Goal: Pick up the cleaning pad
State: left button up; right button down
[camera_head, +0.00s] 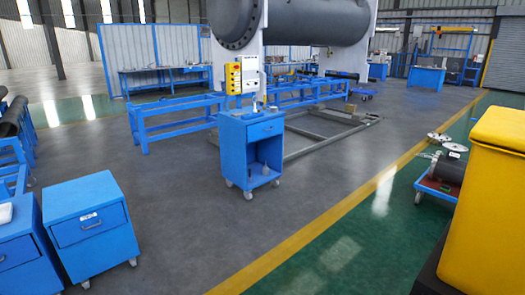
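I cannot clearly identify the cleaning pad. A small white object (5,213) lies on the blue cabinet at the left edge, partly cut off by the frame; I cannot tell whether it is the pad. Small items (258,108) stand on top of the blue wheeled cart (249,149) in the middle, too small to name. Neither of my grippers is in view.
A large grey flanged shell (305,22) sits on a stand behind the cart. Blue drawer cabinets (91,224) stand at left front. A yellow bin (492,205) and a red-and-blue trolley (436,187) are at right. The grey floor between is clear.

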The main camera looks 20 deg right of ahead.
aim_at(446, 189)
jog(key=i+l+z, duration=0.1)
jog(key=i, duration=0.55)
jog(key=i+l+z, duration=0.1)
jog(key=i, duration=0.55)
jog(key=i+z, duration=0.25)
jog(key=i, duration=0.4)
jog(key=i+j+z, duration=0.3)
jog(key=i, duration=0.4)
jog(key=i+l+z, duration=0.15)
jog(key=i+z, duration=0.25)
jog(key=i+l+z, duration=0.1)
jog(key=i+z, duration=0.15)
jog(key=z, duration=0.15)
jog(key=i+z, duration=0.65)
jog(key=i, duration=0.4)
jog(key=i+j+z, duration=0.1)
jog(key=i+z, duration=0.2)
jog(key=i, duration=0.35)
jog(key=i+z, duration=0.2)
jog(key=i, duration=0.6)
jog(key=i+l, duration=0.75)
jog(key=i, duration=0.2)
